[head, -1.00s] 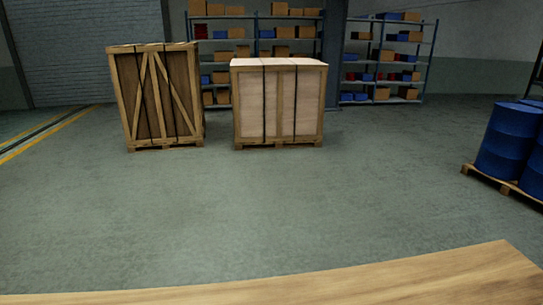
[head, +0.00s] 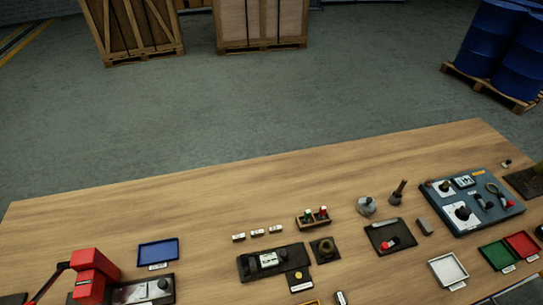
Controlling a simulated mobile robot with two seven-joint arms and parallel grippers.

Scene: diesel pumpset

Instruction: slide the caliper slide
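No part is plainly recognisable as the caliper slide at this size. A dark flat fixture (head: 289,275) with a pale, marked face (head: 268,259) lies near the middle of the wooden table (head: 215,205) and may be the caliper, but I cannot tell. Its slide position cannot be read. Neither of my grippers shows in the head view.
A red device (head: 93,270) with a dark lever stands at the left, beside a blue tray (head: 158,253). A blue-grey panel (head: 490,217), a white tray (head: 447,270), a green tray (head: 497,255) and a red tray (head: 522,244) lie right. The table's far half is mostly clear.

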